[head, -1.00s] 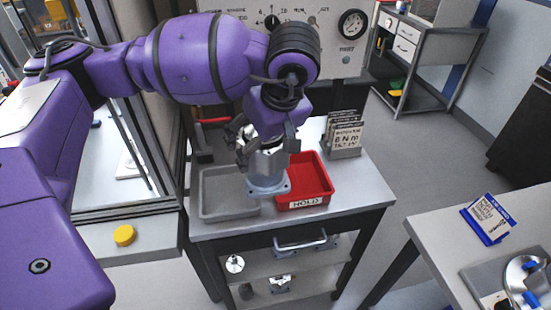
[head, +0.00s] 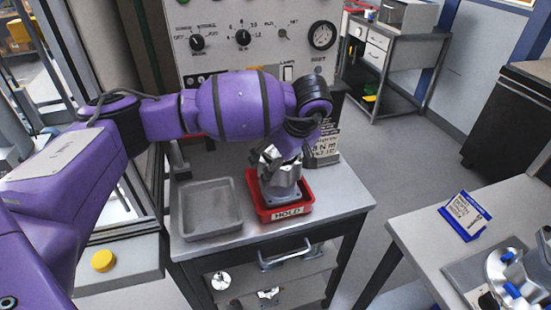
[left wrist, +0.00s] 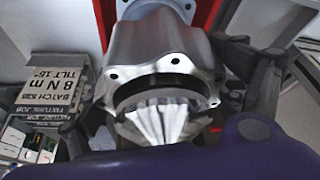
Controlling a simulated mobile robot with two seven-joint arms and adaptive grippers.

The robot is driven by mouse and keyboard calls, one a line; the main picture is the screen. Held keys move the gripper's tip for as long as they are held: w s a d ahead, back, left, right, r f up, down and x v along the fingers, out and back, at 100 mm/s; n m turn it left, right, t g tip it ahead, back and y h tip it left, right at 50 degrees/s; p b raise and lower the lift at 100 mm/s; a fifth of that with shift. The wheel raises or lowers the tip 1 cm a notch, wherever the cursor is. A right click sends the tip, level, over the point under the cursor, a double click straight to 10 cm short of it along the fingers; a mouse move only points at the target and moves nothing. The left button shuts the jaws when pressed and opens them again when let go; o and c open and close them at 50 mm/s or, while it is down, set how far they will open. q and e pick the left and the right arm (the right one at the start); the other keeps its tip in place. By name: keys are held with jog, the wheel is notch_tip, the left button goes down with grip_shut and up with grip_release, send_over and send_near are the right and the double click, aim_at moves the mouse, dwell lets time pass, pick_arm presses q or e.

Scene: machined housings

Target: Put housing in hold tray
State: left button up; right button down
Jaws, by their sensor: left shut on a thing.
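The housing (head: 281,187) is a grey metal body with a flanged base. It is upright within the red hold tray (head: 252,193) in the head view; whether its base touches the tray floor I cannot tell. My left gripper (head: 277,160) comes from above and is shut on the housing's upper part. In the left wrist view the housing (left wrist: 165,60) shows its round bore and bolt holes between the dark fingers of my left gripper (left wrist: 165,95). Red tray wall (left wrist: 205,15) shows behind it.
An empty grey tray (head: 210,228) is left of the red tray on the cart top (head: 345,195). A sign stand (head: 325,148) is close behind the red tray at right. A control panel (head: 265,50) stands behind. Another bench (head: 420,235) is at the right.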

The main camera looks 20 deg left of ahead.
pick_arm(q)
jog(key=shift+f, duration=1.3)
jog(key=shift+f, duration=0.15)
jog(key=o, duration=1.9)
jog(key=shift+s+f, duration=0.1)
jog(key=v, duration=1.2)
jog(key=shift+a, duration=0.1)
